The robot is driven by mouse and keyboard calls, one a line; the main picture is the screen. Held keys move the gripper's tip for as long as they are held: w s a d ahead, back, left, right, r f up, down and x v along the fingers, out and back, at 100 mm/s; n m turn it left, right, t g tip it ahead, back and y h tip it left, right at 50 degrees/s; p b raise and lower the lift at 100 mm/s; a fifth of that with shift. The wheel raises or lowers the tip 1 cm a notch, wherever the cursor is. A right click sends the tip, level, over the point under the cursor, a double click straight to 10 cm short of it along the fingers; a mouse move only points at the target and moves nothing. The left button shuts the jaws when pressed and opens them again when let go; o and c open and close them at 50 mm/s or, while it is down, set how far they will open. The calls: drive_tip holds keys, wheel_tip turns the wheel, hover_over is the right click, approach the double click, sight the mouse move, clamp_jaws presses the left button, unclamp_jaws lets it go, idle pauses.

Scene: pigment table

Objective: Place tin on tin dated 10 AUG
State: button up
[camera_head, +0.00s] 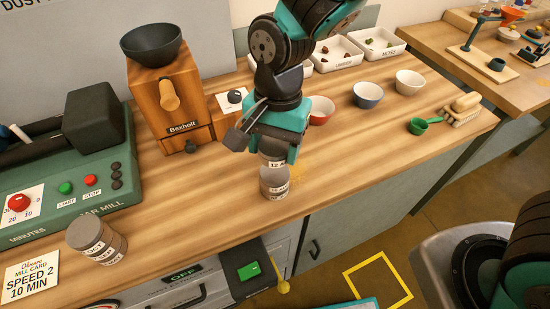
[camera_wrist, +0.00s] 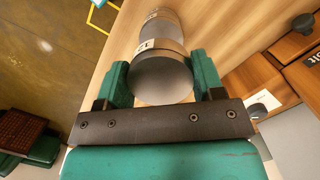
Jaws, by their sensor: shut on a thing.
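My gripper (camera_head: 273,143) is shut on a grey tin (camera_head: 274,162) with a white label whose visible part reads "12 A". In the wrist view the held tin (camera_wrist: 163,80) sits between the teal jaws. Directly below it in the head view is another grey tin (camera_head: 274,188) on the wooden counter; its label is too small to read. This lower tin also shows beyond the held one in the wrist view (camera_wrist: 160,24). I cannot tell whether the two touch. A stack of grey tins (camera_head: 96,241) stands at the front left; their dates are not readable.
The green jar mill (camera_head: 75,205) and a wooden grinder (camera_head: 172,100) stand to the left and behind. The counter between the tin stacks is clear.

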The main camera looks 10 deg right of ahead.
sight(275, 172)
drive_tip(key=shift+f, duration=2.3)
drive_tip(key=shift+f, duration=0.15)
drive_tip(key=o, duration=0.9)
drive_tip(key=shift+o, duration=0.2)
